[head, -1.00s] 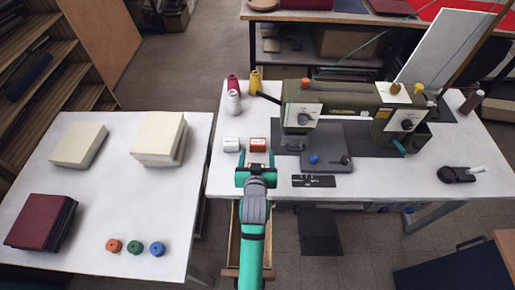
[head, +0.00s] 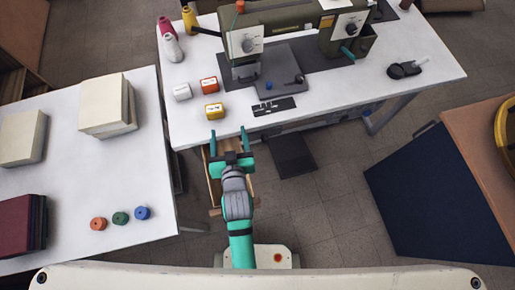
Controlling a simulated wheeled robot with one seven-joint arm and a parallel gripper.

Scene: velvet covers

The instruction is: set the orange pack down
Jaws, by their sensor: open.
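The orange pack (head: 209,85), a small orange-red box with a white label, sits on the white sewing table (head: 190,132) near its left front. A white pack (head: 182,92) stands to its left. A yellow pack (head: 214,111) sits in front of it, closer to the table's front edge. My gripper (head: 229,139) is open and empty, its two teal fingers apart and pointing toward the table's front edge. It is in front of the yellow pack and apart from all three packs. A wooden drawer (head: 213,187) lies partly hidden under my gripper.
A sewing machine (head: 290,22) stands behind the packs, with thread cones (head: 173,48) to the left. A black slotted plate (head: 273,106) lies right of the yellow pack. The left table (head: 80,175) holds cream stacks, a dark red stack and three coloured spools.

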